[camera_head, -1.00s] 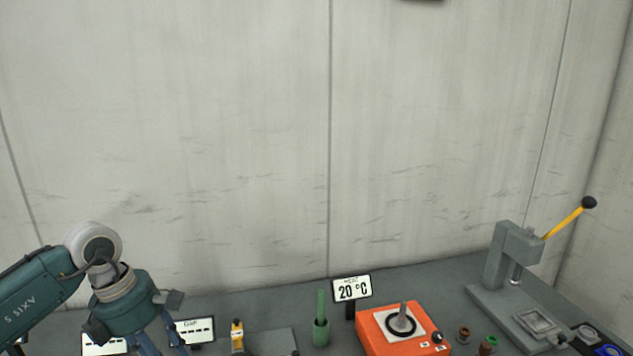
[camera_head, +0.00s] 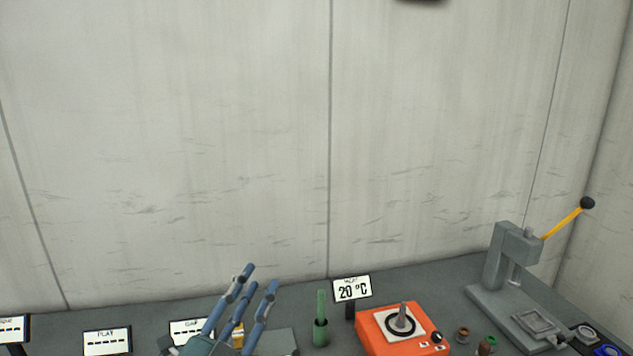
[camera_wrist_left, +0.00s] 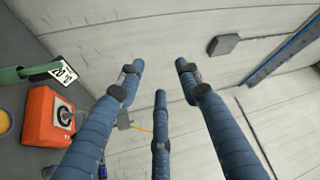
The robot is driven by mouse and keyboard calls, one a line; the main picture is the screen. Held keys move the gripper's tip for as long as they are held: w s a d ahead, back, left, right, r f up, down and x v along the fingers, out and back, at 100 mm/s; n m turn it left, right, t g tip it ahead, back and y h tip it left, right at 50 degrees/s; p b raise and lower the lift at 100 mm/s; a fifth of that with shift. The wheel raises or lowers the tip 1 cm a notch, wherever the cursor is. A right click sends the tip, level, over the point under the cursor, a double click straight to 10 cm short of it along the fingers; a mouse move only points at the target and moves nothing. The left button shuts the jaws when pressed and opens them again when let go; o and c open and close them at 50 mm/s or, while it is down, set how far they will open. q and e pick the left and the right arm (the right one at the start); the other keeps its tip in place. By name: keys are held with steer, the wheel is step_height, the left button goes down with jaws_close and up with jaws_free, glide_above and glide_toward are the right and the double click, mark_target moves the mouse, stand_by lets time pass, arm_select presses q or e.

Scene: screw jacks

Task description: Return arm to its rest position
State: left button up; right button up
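My left gripper (camera_head: 258,279) rises from the bottom edge of the head view, with its blue-grey fingers pointing up and slightly right. In the left wrist view, the three fingers (camera_wrist_left: 158,76) are spread apart with nothing between them, facing the pale wall. The gripper is open and empty, clear of the bench items. The rest of my left arm is below the head view's edge. My right arm and gripper are not in view.
On the grey bench stand an orange heater (camera_head: 372,337), a 20 °C sign (camera_head: 351,288), a green holder (camera_head: 321,331) and a press (camera_head: 507,254) with a yellow lever. Label displays (camera_head: 107,341) stand at left. Space before the wall (camera_head: 200,130) is free.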

arm_select(q)
steer(key=s+a+f+n+g+y, duration=0.2)
steer(key=s+a+f+n+g, duration=0.15)
steer(key=f, duration=0.35)
steer(key=s+a+f+n+g+y, duration=0.2)
steer(key=s+a+f+n+y, duration=0.15)
steer(key=f, duration=0.45)
steer(key=s+a+f+n+g+y, duration=0.2)
steer(key=s+a+f+n+g, duration=0.15)
steer(key=f, duration=0.35)
steer(key=s+d+f+n+g+h, duration=0.15)
steer(key=s+f+g, duration=0.35)
steer(key=s, duration=0.5)
steer(key=s+f+n+g, duration=0.3)
steer(key=s+f, duration=0.4)
steer(key=s, duration=0.4)
step_height(320, 180, down, 35)
steer(key=s+b, duration=0.1)
steer(key=b, duration=0.7)
steer(key=s+a+f+g+b, duration=0.1)
steer(key=s+f+b, duration=0.2)
steer(key=s+f, duration=0.5)
steer(key=s+a+f+g+b, duration=0.1)
steer(key=s+a+f+b, duration=0.1)
steer(key=s+f, duration=0.7)
step_height(320, 180, down, 5)
steer(key=shift+a+r+m+b, duration=0.2)
steer(key=shift+m+b, duration=0.2)
steer(key=shift+b, duration=0.1)
